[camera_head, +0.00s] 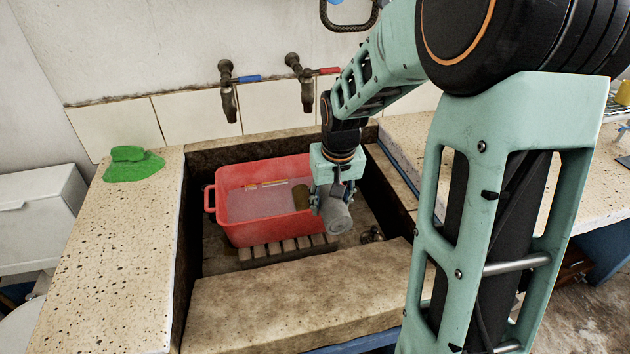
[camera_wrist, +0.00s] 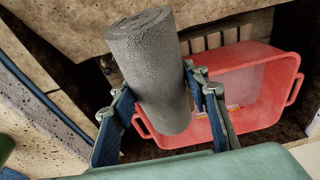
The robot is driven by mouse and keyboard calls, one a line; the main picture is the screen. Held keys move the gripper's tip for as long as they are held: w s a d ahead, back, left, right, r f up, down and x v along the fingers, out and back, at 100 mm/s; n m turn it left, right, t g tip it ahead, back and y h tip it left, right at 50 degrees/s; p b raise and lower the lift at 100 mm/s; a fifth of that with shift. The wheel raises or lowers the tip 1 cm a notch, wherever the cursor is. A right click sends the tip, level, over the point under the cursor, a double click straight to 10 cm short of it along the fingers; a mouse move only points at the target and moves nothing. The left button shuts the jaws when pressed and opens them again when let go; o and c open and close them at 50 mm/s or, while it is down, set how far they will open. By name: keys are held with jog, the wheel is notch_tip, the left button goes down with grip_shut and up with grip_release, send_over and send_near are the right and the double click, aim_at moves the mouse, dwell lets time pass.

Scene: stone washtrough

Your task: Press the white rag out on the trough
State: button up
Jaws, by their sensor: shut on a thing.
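The white rag (camera_head: 337,216) looks pale grey and is rolled into a thick cylinder. My gripper (camera_head: 333,197) is shut on it, with one finger on each side. In the wrist view the rag (camera_wrist: 148,70) stands out between the fingers, and its end shows a spiral roll. It hangs tilted over the right part of the stone trough (camera_head: 295,305), just right of the red tub and apart from its wall. I cannot tell whether its low end touches the trough floor.
Two taps (camera_head: 228,98) stick out from the wall. A green cloth (camera_head: 133,168) lies on the left counter (camera_head: 115,265), otherwise bare.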

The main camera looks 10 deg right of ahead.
jog(key=d+f+g+p, duration=0.2)
jog(key=d+f+p, duration=0.1)
jog(key=d+p, duration=0.2)
jog(key=g, duration=0.2)
send_over(371, 267)
jog(key=w, duration=0.2)
jog(key=shift+f, duration=5.95)
jog(key=shift+s+f, duration=0.35)
jog(key=shift+f, duration=0.35)
jog(key=shift+s+f+b, duration=0.35)
jog(key=shift+s+b, duration=0.15)
jog(key=shift+b, duration=0.05)
jog(key=w+r+p, duration=0.3)
jog(key=r+p, duration=0.1)
jog(key=r, duration=0.2)
jog(key=shift+w+r, duration=0.3)
jog(key=shift+r, duration=0.1)
